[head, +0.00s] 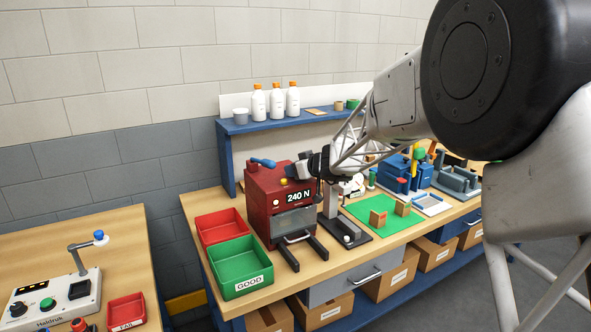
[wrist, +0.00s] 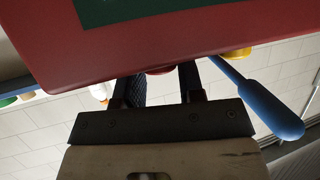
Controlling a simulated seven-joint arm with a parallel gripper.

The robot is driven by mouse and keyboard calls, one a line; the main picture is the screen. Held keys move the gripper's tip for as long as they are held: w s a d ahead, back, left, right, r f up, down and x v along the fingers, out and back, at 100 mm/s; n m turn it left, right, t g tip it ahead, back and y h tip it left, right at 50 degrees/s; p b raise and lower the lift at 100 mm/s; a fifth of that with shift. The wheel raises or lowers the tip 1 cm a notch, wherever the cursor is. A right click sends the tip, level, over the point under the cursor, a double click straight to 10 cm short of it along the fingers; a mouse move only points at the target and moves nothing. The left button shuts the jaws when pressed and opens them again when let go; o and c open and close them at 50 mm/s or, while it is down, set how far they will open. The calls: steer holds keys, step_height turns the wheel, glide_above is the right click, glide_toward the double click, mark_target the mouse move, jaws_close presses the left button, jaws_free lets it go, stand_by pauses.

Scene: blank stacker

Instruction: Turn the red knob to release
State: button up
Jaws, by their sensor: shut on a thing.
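The red knob (wrist: 160,71) shows only as a thin red edge in the wrist view, against the red press (wrist: 150,45). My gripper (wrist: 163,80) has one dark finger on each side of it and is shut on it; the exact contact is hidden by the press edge. In the head view my gripper (head: 305,168) is at the top of the red press (head: 259,211), and the knob is hidden there. The press display (head: 298,196) reads 240 N.
A blue lever (wrist: 268,98) sticks out close to my right finger in the wrist view, beside a yellow part (wrist: 237,53). A red bin (head: 221,226) and green GOOD bin (head: 240,267) stand left of the press. A green mat (head: 382,212) lies to the right.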

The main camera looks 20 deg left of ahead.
steer(key=shift+s+a+m+t+h, duration=0.15)
steer(key=shift+m+t+h, duration=0.5)
steer(key=shift+m+t, duration=0.35)
steer(key=shift+s+m+t+h, duration=0.1)
steer(key=shift+m+t+h, duration=0.55)
steer(key=shift+m+t, duration=0.35)
steer(key=shift+a+m+t+h, duration=0.15)
steer(key=shift+m+t+h, duration=0.65)
steer(key=shift+m+h, duration=0.5)
steer(key=o, duration=0.9)
steer(key=shift+c, duration=0.2)
steer(key=shift+s, duration=0.15)
steer(key=v, duration=0.7)
steer(key=shift+s+d+r, duration=0.15)
steer(key=shift+s+d, duration=0.05)
steer(key=shift+s, duration=0.05)
steer(key=shift+o, duration=0.3)
